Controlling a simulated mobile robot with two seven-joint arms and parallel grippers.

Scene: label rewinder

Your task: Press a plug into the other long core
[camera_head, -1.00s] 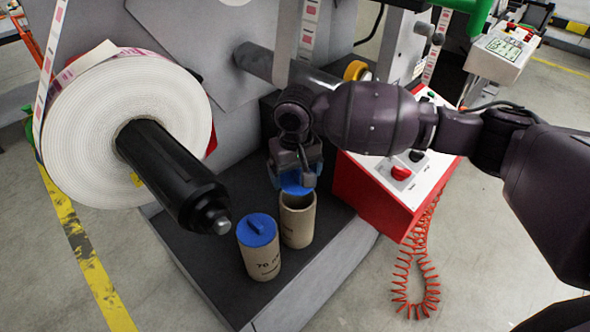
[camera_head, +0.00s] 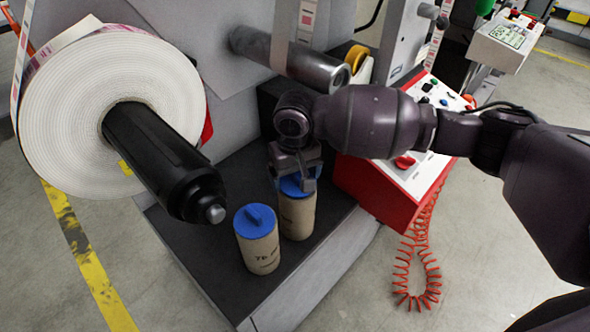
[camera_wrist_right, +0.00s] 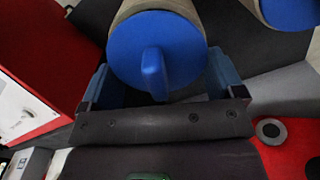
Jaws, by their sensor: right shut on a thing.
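The other long core (camera_head: 297,217), a tan cardboard tube, stands upright on the dark platform. A blue plug (camera_head: 291,188) sits at its top mouth, partly hidden by my right gripper (camera_head: 297,174). In the right wrist view the same plug (camera_wrist_right: 130,50) is a round blue disc with a raised grip bar, and my fingers (camera_wrist_right: 160,85) lie on either side of it. My right gripper is shut on this plug. I cannot tell whether it is fully seated. A nearby long core (camera_head: 260,252) stands upright with a blue plug (camera_head: 255,220) in its top. My left gripper is not in view.
A large label roll (camera_head: 75,125) on a black spindle (camera_head: 160,160) overhangs the platform (camera_head: 205,240) at left. A metal roller (camera_head: 300,65) is behind my right gripper. A red control box (camera_head: 375,200) with a coiled red cord (camera_head: 405,285) stands at right.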

